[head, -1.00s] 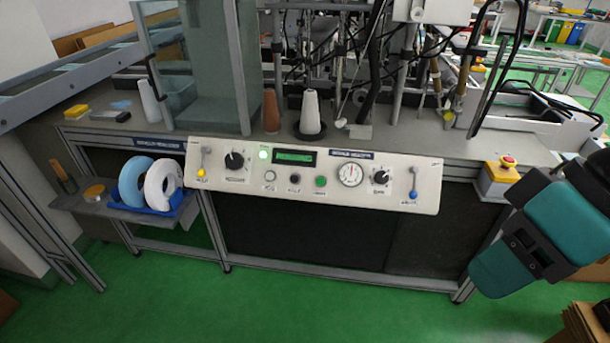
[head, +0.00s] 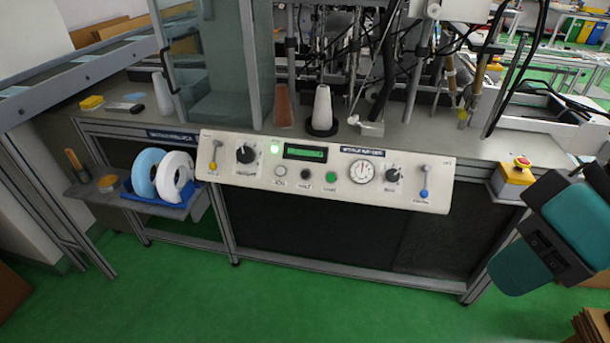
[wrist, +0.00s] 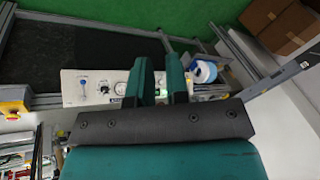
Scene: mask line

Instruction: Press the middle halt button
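The halt button (head: 305,174) is the small black button in the middle of a row on the cream control panel (head: 430,192). A white button (head: 280,171) is on its left and a green button (head: 331,177) on its right. In the wrist view the panel (wrist: 75,88) appears turned around, and my fingers cover its middle, so the halt button cannot be made out there. My gripper (wrist: 161,76) has two teal fingers with a narrow gap and nothing between them. It is apart from the panel. In the head view my teal arm is at the right edge; the fingertips are not clear.
The panel also has a yellow lever (head: 213,156), a blue lever (head: 424,182), dark knobs and a round gauge (head: 363,172). A yellow box with a red button (head: 515,172) stands to the right. Blue and white rolls (head: 172,175) sit on a low shelf. Green floor in front is clear.

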